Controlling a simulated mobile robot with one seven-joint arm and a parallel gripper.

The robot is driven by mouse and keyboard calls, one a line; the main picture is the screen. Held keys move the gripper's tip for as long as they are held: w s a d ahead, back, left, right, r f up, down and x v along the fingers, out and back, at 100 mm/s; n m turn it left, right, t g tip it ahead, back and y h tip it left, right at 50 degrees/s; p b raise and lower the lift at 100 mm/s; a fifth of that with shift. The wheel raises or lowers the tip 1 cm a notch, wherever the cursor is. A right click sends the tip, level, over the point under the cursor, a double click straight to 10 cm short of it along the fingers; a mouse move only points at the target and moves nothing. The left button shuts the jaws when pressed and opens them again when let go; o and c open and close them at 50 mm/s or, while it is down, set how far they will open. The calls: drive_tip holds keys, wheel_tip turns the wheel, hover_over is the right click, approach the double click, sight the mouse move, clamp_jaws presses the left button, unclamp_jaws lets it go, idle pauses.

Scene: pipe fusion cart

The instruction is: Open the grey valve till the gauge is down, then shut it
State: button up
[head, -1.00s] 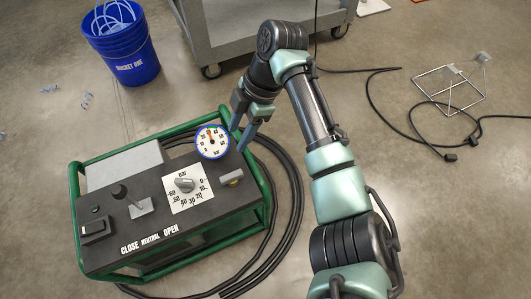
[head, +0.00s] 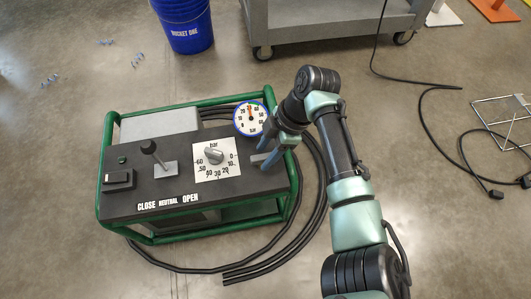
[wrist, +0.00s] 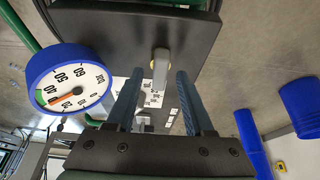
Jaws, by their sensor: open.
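The grey valve (head: 262,157) is a small lever at the right end of the cart's dark top panel. In the wrist view its pale lever (wrist: 160,68) shows ahead, between the fingertips in the picture. My gripper (head: 281,160) is open and empty, over the panel's right end by the valve; I cannot tell whether a finger touches it. The blue-rimmed gauge (head: 251,118) stands behind the valve, its orange needle pointing roughly up, off the low end. The gauge also shows in the wrist view (wrist: 72,88), left of the fingers.
The green cart frame (head: 297,190) runs close by my gripper. Black hoses (head: 320,185) curve on the floor at right. A blue bucket (head: 185,25) stands behind.

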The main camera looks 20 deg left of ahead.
drive_tip(key=shift+f, duration=0.1)
clamp_jaws()
drive_tip(key=shift+p, duration=0.5)
drive_tip(key=m+p, duration=0.1)
drive_tip(key=p, duration=0.1)
drive_tip(key=m+p, duration=0.2)
drive_tip(key=shift+s+r+t+y, duration=0.2)
drive_tip(key=shift+r+t+y, duration=0.15)
drive_tip(key=shift+t+y, duration=0.05)
drive_tip(key=m+t+p, duration=0.1)
drive_tip(key=m+p, duration=0.3)
drive_tip(key=p, duration=0.2)
drive_tip(key=shift+s+t, duration=0.15)
drive_tip(key=shift+t, duration=0.25)
drive_tip(key=m+t+p, duration=0.1)
drive_tip(key=m+p, duration=0.1)
drive_tip(key=m, duration=0.1)
drive_tip(key=m+t+p, duration=0.1)
drive_tip(key=m+p, duration=0.1)
drive_tip(key=p, duration=0.1)
drive_tip(key=shift+s+a+f+m+h, duration=0.2)
drive_tip(key=shift+m+h, duration=0.1)
drive_tip(key=shift+m, duration=0.1)
drive_tip(key=shift+f+m+t+h+p, duration=0.15)
drive_tip(key=shift+m+t+h+p, duration=0.4)
drive_tip(key=shift+m+p, duration=1)
drive_tip(key=shift+w+m, duration=0.1)
drive_tip(key=shift+m, duration=0.45)
drive_tip(key=shift+b, duration=0.3)
